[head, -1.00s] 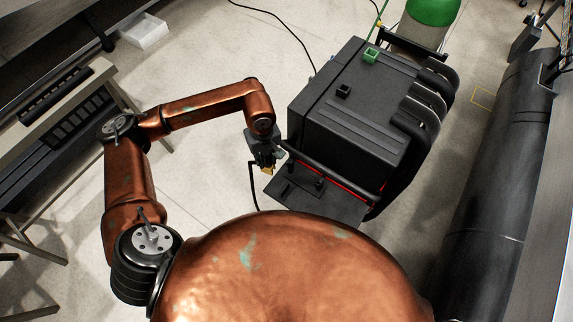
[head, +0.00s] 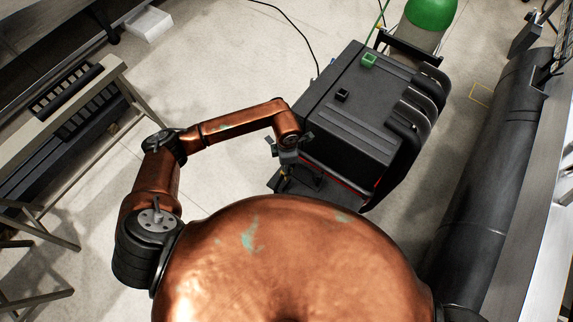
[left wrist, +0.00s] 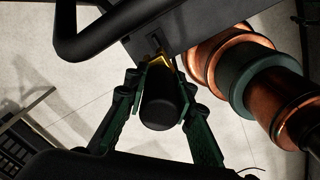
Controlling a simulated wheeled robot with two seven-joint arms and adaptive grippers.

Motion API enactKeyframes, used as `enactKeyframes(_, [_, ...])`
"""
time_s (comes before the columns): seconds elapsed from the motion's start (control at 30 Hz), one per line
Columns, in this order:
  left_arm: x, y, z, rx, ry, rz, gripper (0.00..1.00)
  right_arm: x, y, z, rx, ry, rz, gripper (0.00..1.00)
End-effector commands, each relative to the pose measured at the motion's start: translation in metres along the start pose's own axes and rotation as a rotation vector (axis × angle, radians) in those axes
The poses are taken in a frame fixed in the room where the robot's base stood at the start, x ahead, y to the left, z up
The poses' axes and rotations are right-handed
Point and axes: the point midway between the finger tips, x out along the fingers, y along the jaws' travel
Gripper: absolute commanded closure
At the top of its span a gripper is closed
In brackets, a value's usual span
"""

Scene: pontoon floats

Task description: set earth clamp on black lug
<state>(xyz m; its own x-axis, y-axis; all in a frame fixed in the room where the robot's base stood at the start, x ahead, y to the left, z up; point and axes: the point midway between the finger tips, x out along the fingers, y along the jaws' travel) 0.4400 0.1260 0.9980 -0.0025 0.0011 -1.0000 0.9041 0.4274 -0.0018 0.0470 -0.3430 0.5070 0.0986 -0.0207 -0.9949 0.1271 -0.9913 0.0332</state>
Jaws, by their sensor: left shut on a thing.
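My left gripper (head: 284,160) is shut on the earth clamp, beside the near left end of the dark machine. In the left wrist view my left gripper (left wrist: 160,85) has its green fingers on both sides of the clamp's black, rounded body (left wrist: 160,108). The clamp's brass jaws (left wrist: 162,60) point at a dark plate with a small black upright piece on it; I cannot tell whether they touch. In the head view a small square black lug (head: 342,95) stands on the machine's top, apart from the clamp, with a green one (head: 369,60) farther back. My right gripper is not in view.
The dark machine (head: 350,125) has a front shelf (head: 325,190) and a black bar near the gripper, seen in the left wrist view (left wrist: 95,42). A green cylinder (head: 430,12) stands behind. A bench (head: 75,110) is at left, a large dark pipe (head: 490,180) at right.

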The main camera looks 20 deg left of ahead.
Motion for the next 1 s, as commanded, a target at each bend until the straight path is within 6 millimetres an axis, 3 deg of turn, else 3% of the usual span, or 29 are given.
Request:
enactKeyframes(0.4, [0.001,0.001,0.001,0.004,-0.002,0.003,1.00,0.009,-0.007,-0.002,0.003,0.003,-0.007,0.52])
enactKeyframes(1.0, [0.059,0.001,0.001,0.003,-0.002,0.001,1.00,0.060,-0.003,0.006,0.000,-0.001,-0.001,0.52])
